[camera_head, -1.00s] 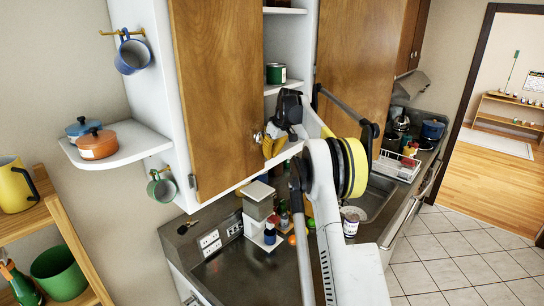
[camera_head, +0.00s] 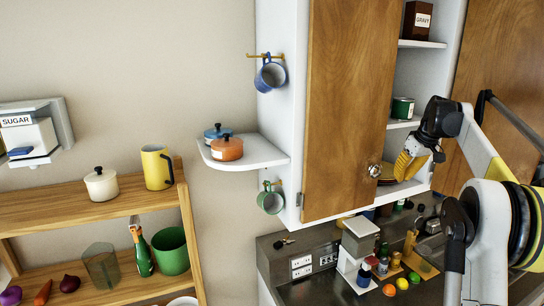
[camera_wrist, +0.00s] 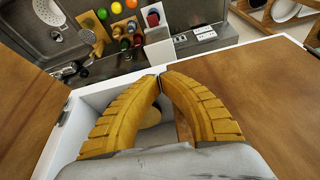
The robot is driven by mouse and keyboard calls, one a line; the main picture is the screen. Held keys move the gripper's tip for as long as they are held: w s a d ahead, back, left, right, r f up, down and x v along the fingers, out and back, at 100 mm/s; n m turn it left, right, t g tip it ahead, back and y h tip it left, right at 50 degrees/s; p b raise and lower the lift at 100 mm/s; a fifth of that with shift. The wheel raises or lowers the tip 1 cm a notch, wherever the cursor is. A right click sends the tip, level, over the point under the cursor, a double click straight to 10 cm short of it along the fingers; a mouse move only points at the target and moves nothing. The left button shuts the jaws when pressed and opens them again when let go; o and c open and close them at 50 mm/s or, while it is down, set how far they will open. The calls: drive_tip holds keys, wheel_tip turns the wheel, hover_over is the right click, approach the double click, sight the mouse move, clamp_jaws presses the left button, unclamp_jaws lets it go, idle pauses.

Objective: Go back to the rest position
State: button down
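My gripper (camera_head: 408,168) has yellow ribbed fingers. In the head view it hangs in front of the open part of the white wall cupboard (camera_head: 432,75), right of the wooden door (camera_head: 350,105) and its round knob (camera_head: 375,170). In the wrist view the two fingers of my gripper (camera_wrist: 160,77) arch together and their tips meet, with nothing visible held between them. My arm comes in from the right, bent at the elbow. Stacked plates (camera_head: 387,172) sit on the low cupboard shelf just left of the fingers.
The counter below (camera_head: 330,291) holds bottles, fruit and a white-grey appliance (camera_head: 357,250). A corner shelf (camera_head: 262,155) carries an orange pot (camera_head: 227,149) and a blue pot. A wooden rack (camera_head: 85,210) stands at left. The wall between rack and cupboard is bare.

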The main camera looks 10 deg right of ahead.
drive_tip(key=s+a+f+b, duration=0.4)
drive_tip(key=s+a+b, duration=0.15)
drive_tip(key=a, duration=0.25)
drive_tip(key=s+a+f+t+b, duration=0.1)
drive_tip(key=s+a+f+b, duration=0.35)
drive_tip(key=a+b, duration=0.2)
drive_tip(key=s+a+f+b, duration=0.4)
drive_tip(key=s+a+b, duration=0.15)
drive_tip(key=a, duration=0.35)
drive_tip(key=s+a+f+b, duration=0.3)
drive_tip(key=s+f+b, duration=0.1)
drive_tip(key=s+f, duration=0.3)
drive_tip(key=s+a+f+m+t+b, duration=0.1)
drive_tip(key=s+a+f+b, duration=0.3)
drive_tip(key=s+f, duration=0.4)
drive_tip(key=s+a+f+b, duration=0.4)
drive_tip(key=s+f, duration=0.3)
drive_tip(key=f, duration=0.5)
drive_tip(key=shift+s+a+f+m+t+h+b, duration=0.2)
drive_tip(key=shift+s+m+t+h+b, duration=0.1)
drive_tip(key=shift+t, duration=0.1)
drive_tip(key=shift+d, duration=0.15)
